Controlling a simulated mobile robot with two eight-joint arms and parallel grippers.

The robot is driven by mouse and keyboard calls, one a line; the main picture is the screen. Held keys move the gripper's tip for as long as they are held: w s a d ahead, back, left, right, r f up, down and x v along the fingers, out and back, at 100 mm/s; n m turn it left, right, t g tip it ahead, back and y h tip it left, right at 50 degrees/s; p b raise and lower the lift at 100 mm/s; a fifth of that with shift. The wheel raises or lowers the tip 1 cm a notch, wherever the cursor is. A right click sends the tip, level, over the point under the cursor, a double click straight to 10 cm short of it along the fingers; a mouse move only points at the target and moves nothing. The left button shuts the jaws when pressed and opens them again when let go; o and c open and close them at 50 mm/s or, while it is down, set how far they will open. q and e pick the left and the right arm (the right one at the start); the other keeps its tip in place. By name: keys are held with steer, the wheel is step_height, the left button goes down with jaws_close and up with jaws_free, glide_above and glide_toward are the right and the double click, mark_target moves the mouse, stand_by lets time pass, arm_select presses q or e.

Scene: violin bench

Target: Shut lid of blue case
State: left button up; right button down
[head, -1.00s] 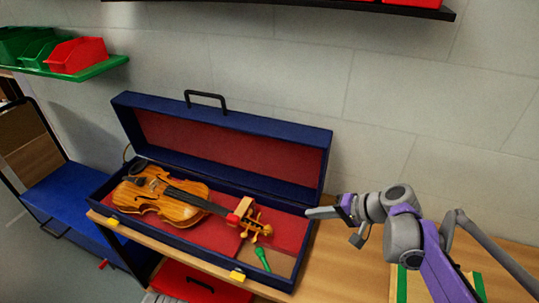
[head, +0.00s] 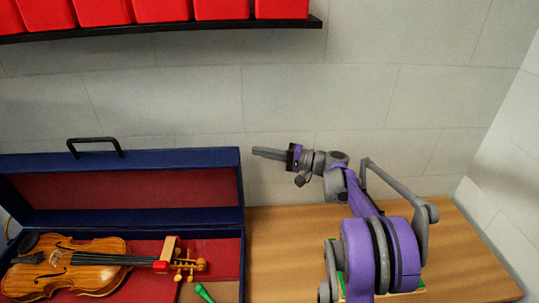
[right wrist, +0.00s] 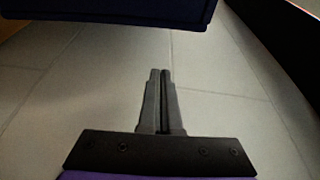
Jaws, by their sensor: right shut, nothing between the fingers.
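The blue case (head: 246,264) lies open on the bench at the lower left of the head view. Its lid (head: 150,158) stands up at the back, with a red lining and a black handle (head: 94,147) on its upper edge. A violin (head: 70,266) lies inside, and a green object (head: 204,292) is in the front right part. My right gripper (head: 255,152) is shut and empty, just right of the lid's upper right corner. In the right wrist view its closed fingers (right wrist: 159,75) point at the wall, with a dark blue edge (right wrist: 110,32) above them. My left gripper is out of view.
A shelf (head: 160,32) with several red bins (head: 222,9) hangs on the wall above the case. The tiled wall (head: 300,95) stands close behind. The wooden bench top (head: 460,250) is bare at the right.

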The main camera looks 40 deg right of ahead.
steer(key=a, duration=0.5)
steer(key=shift+w+f, duration=0.15)
stand_by(0.3)
